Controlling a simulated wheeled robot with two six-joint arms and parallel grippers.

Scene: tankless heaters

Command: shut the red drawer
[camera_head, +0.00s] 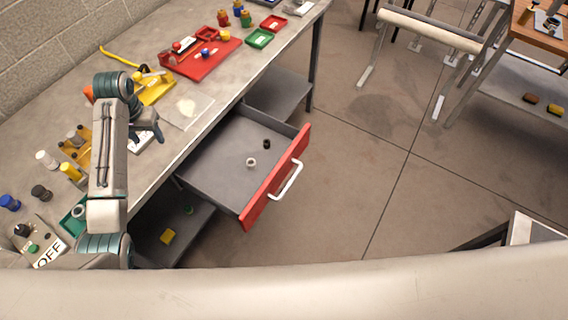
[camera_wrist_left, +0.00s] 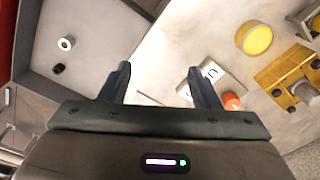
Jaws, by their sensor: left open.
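The drawer (camera_head: 215,152) stands pulled out from under the grey workbench. Its red front (camera_head: 272,180) with a white bar handle (camera_head: 288,181) faces right in the head view. A white ring (camera_head: 251,162) and a small black piece (camera_head: 267,144) lie inside on the grey bottom. In the left wrist view the drawer's inside shows at upper left, and a strip of the red front (camera_wrist_left: 6,40) shows at the left edge. My left gripper (camera_head: 155,133) is over the bench top, left of the drawer and apart from it. Its two fingers (camera_wrist_left: 160,70) are spread and empty. My right gripper is not in view.
The bench top (camera_head: 195,135) holds a red tray (camera_head: 205,62), a yellow tray (camera_head: 153,92), bottles and small parts. A lower shelf (camera_head: 165,225) holds a yellow block. The floor (camera_head: 350,190) right of the drawer is clear. A metal-legged stand (camera_head: 425,35) is farther off.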

